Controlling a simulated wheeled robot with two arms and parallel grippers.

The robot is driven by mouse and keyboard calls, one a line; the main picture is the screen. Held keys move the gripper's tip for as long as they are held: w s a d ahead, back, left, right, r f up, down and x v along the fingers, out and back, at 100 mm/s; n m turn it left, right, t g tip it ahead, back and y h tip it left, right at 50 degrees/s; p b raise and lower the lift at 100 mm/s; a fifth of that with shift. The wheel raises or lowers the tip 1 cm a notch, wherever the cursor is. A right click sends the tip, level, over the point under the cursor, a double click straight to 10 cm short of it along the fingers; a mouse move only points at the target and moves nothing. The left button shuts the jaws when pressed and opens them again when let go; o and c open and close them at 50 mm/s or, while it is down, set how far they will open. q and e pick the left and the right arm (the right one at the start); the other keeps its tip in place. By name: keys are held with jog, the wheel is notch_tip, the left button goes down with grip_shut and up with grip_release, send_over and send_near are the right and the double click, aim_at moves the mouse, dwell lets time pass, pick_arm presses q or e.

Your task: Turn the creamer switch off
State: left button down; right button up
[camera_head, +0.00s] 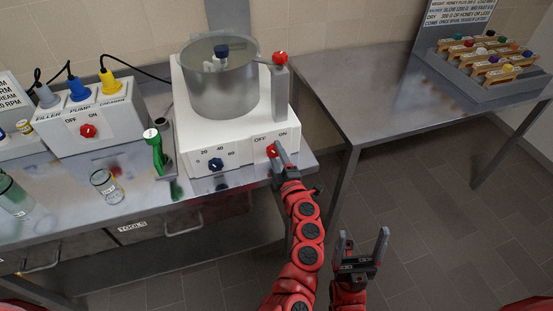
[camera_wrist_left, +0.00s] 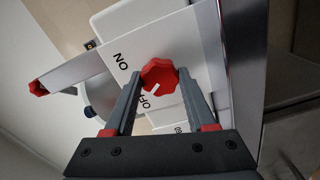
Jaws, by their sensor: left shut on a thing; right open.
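The creamer machine (camera_head: 230,130) is a white box with a grey metal bowl on top and a red-knobbed post. Its red switch knob (camera_head: 272,150) is on the front face beneath the OFF and ON labels. My left gripper (camera_head: 279,155) is shut on this knob, partly hiding it. In the left wrist view the knob (camera_wrist_left: 158,73) sits between the two fingertips, and its white mark points towards the OFF label. My right gripper (camera_head: 364,250) is open and empty, low in front of the gap between the tables.

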dwell(0.4)
pick_arm(q)
jog(key=shift+c, duration=1.1)
grip_release()
